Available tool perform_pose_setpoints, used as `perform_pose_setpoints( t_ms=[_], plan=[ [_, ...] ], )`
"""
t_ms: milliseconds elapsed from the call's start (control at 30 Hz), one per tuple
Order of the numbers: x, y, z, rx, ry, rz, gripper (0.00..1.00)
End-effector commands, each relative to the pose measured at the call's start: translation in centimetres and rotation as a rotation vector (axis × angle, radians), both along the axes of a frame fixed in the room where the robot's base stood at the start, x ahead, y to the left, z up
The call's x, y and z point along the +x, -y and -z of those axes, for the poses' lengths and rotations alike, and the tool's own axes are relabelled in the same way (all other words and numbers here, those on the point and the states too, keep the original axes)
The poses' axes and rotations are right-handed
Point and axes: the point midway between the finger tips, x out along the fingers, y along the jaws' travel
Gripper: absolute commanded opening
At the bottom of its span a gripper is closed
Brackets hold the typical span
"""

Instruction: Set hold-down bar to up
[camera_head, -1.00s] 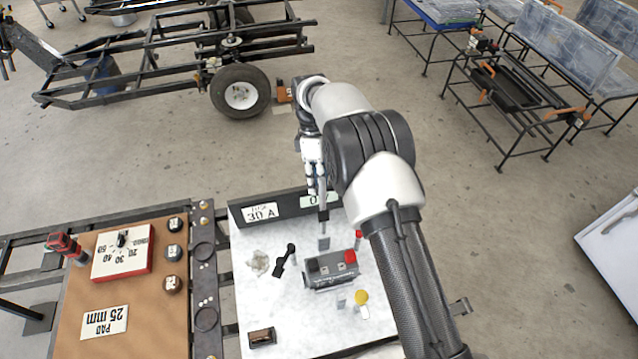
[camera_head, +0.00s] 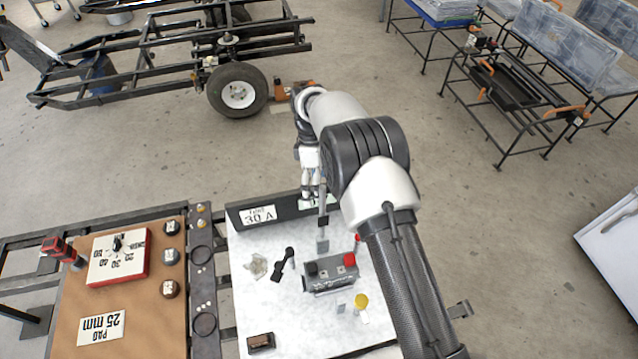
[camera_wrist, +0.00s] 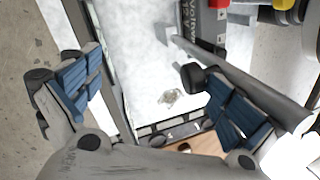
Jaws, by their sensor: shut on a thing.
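The hold-down bar is the grey bar that stands below my gripper in the head view (camera_head: 322,222), near a grey block. In the wrist view the bar (camera_wrist: 240,78) runs diagonally from upper middle to the right edge, passing by the right finger. My gripper (camera_head: 310,192) is at the back edge of the white bench panel, at the bar's upper end. In the wrist view its blue-padded fingers (camera_wrist: 152,92) stand wide apart, the right one at the bar. The exact contact is hard to see. A grey box with red and black caps (camera_head: 330,272) sits in front.
The white panel (camera_head: 245,310) also carries a black lever (camera_head: 283,265), a yellow knob (camera_head: 361,300) and a "30 A" display strip (camera_head: 260,215). A brown board with a dial box (camera_head: 118,258) lies to the left. Open floor lies behind the bench.

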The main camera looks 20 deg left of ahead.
Motion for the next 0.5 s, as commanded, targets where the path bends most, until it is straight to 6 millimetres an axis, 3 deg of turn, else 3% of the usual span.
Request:
perform_pose_setpoints(
  t_ms=[67, 233, 367, 500],
  plan=[
    [-0.4, -0.3, 0.7, 0.003, -0.005, 0.004, 0.79],
    [0.0, -0.5, -0.7, 0.006, -0.003, 0.004, 0.72],
    [0.8, -0.8, -3.4, 0.007, 0.002, 0.002, 0.46],
    [1.6, -1.1, -6.8, 0.006, 0.004, 0.002, 0.46]
  ],
)
